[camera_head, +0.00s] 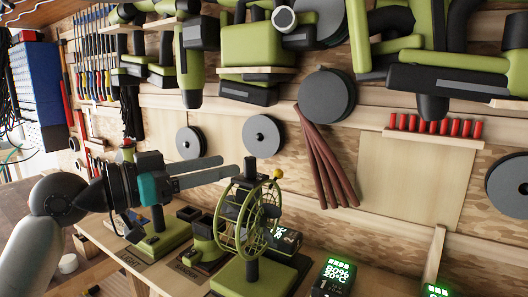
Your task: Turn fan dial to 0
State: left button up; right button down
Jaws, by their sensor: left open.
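A green desk fan (226,228) with a round wire cage stands on the bench, on a square green base (254,277). A small yellow ball (278,174) shows at the cage's upper right. I cannot make out a dial or its setting on the fan. My left gripper (230,167) comes in from the left, with two long grey fingers pointing right. The fingers are apart with nothing between them, and their tips lie near the upper left of the cage. I cannot tell whether they touch it. My right gripper is out of view.
Another green stand (163,241) and a green device (207,240) are left of the fan. A black display box (333,278) with green digits stands to the right. Power tools (258,45) and grey discs (327,97) hang on the wall behind.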

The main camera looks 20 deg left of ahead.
aim_at(255, 159)
pick_arm(q)
jog(key=p+x, duration=0.2)
jog(key=x, duration=0.7)
jog(key=shift+r+p, duration=0.1)
jog(key=shift+p, duration=0.3)
jog(key=shift+w+d, duration=0.25)
jog(key=shift+w, duration=0.2)
jog(key=shift+c, duration=0.4)
grip_shut()
